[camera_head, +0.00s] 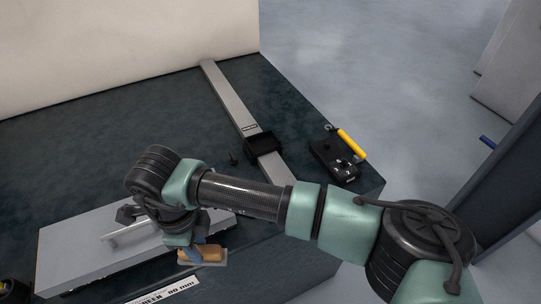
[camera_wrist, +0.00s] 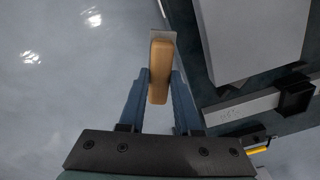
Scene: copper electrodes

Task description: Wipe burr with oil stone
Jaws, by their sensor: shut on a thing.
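A tan block with a thin light grey plate along it, probably the oil stone (camera_head: 205,252), is in my gripper (camera_head: 198,248). In the wrist view, the two blue fingers of my gripper (camera_wrist: 161,78) close on both sides of the tan oil stone (camera_wrist: 160,75). Its grey plate shows past the far end. The stone is in front of the table's front edge, next to a large flat grey block (camera_head: 75,240). The grey block also shows at the upper right of the wrist view (camera_wrist: 250,40). No burr can be made out; my arm hides part of the block.
The dark table (camera_head: 70,140) also carries a long metal bar (camera_head: 232,103) with a black slider (camera_head: 263,144). A black device with a yellow handle (camera_head: 350,145) lies near the right edge. A printed white label (camera_head: 165,291) is on the front side. The table's back left is clear.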

